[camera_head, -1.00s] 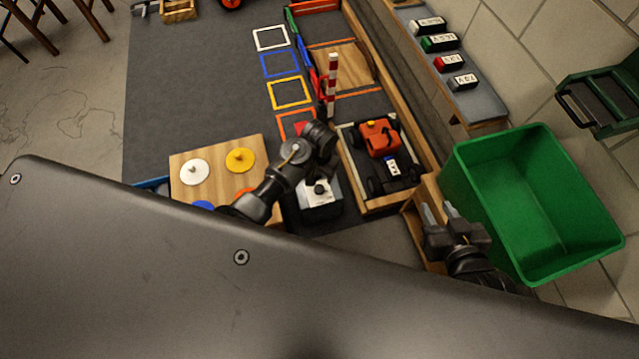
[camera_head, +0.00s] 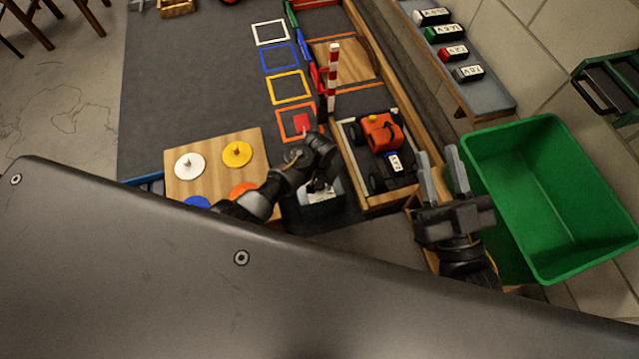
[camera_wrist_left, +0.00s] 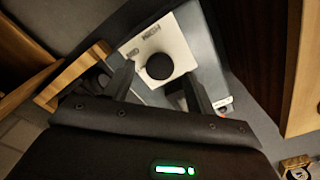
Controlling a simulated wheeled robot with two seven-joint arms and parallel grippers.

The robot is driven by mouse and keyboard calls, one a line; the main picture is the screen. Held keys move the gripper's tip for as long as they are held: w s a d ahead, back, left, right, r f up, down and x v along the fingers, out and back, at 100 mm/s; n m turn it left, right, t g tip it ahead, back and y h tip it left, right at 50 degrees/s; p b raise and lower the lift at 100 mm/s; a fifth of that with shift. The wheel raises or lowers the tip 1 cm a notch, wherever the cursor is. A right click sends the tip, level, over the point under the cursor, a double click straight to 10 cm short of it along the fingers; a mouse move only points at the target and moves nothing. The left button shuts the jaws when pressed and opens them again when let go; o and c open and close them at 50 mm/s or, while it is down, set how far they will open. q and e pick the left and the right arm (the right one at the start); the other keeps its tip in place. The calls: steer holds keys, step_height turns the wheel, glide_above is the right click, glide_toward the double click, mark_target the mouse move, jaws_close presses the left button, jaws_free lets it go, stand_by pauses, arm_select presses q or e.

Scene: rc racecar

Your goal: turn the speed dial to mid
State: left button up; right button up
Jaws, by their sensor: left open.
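The speed dial is a round black knob (camera_wrist_left: 159,66) on a white panel (camera_wrist_left: 178,43) with dark lettering, too blurred to read surely. The knob's pointing direction cannot be made out. My left gripper (camera_wrist_left: 158,75) is open, with one finger on each side of the knob in the left wrist view; contact cannot be told. In the head view my left gripper (camera_head: 319,183) is over the dial's grey box (camera_head: 322,210) and hides the knob and much of the panel. My right gripper (camera_head: 442,160) is open and empty, right of the box.
An orange racecar (camera_head: 380,132) sits in a wooden tray (camera_head: 388,206) just right of the dial box. A wooden board (camera_head: 213,172) with coloured discs lies left. A striped post (camera_head: 332,80) stands behind. A green bin (camera_head: 550,250) is at the right.

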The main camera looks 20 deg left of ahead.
arm_select(q)
steer(key=shift+f, duration=0.9)
arm_select(e)
steer(key=shift+d+r+t, duration=0.55)
steer(key=shift+r+t, duration=0.2)
steer(key=shift+t, duration=0.05)
arm_select(q)
steer(key=shift+c, duration=0.4)
steer(key=c, duration=0.9)
